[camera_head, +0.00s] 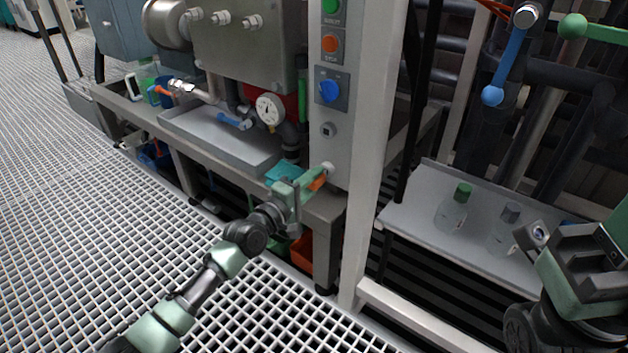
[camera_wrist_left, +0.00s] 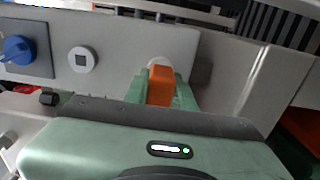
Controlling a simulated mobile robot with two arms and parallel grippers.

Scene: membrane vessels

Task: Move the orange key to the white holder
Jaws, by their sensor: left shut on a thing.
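My left gripper (camera_head: 312,181) is shut on the orange key (camera_head: 319,183), low in front of the grey control panel. In the left wrist view the orange key (camera_wrist_left: 160,86) stands between the two green fingertips (camera_wrist_left: 160,92). A round white holder (camera_head: 327,167) is on the panel just beyond the key. In the left wrist view the white holder (camera_wrist_left: 179,66) shows partly behind the key's far end; I cannot tell whether they touch.
The panel (camera_head: 345,100) carries a green button, an orange button, a blue knob (camera_head: 328,91) and a small square switch (camera_head: 328,130). A metal post (camera_head: 375,150) stands right of it. Clear bottles (camera_head: 452,208) stand on a shelf at right. A teal tray lies left of the gripper.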

